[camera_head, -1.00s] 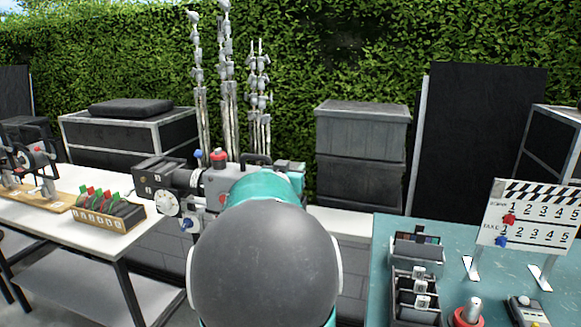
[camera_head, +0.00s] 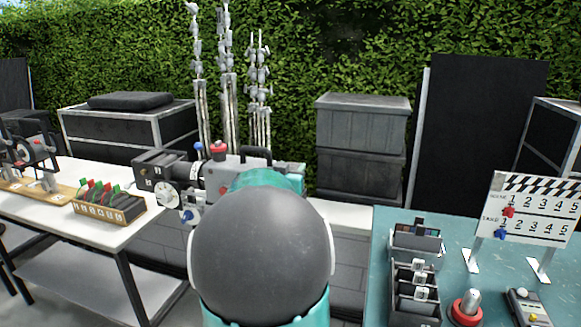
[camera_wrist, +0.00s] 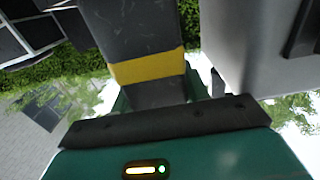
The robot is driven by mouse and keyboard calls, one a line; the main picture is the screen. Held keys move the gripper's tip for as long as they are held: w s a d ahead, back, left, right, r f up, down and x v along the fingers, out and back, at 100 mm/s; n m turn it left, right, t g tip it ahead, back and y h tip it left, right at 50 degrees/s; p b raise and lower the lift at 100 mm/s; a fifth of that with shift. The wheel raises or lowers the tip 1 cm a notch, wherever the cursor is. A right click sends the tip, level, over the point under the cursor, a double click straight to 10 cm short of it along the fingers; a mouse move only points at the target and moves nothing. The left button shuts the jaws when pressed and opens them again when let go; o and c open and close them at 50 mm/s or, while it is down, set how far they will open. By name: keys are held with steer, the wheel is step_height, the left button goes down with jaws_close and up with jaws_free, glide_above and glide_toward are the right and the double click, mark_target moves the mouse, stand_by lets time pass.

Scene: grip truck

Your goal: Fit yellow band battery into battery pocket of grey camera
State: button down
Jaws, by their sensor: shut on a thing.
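The grey camera (camera_head: 225,172) stands behind my arm in the head view, with a round white dial, a red knob and a black top handle. Its right part is partly hidden by my arm. In the wrist view the yellow band battery (camera_wrist: 148,67) is a dark block with a yellow stripe. My gripper (camera_wrist: 160,98) is shut on it. A large grey surface (camera_wrist: 245,50), seemingly the camera's body, is close on the right of the battery; whether they touch cannot be told. The battery pocket is not clearly visible. My gripper and the battery are hidden in the head view.
A white table (camera_head: 75,228) on the left bears a rack of lenses or reels (camera_head: 108,202). A teal table (camera_head: 455,262) on the right bears a slotted dark holder (camera_head: 414,290), a clapperboard (camera_head: 530,208) and a red-based knob (camera_head: 466,308). Stacked grey cases (camera_head: 362,145) stand behind.

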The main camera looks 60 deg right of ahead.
steer(key=shift+f, duration=0.5)
steer(key=c, duration=0.6)
jaws_free()
steer(key=shift+c, duration=0.2)
steer(key=shift+f, duration=0.1)
steer(key=shift+a, duration=0.1)
steer(key=s+a, duration=0.2)
steer(key=a, duration=1.1)
steer(key=shift+a, duration=0.25)
steer(key=shift+s, duration=0.1)
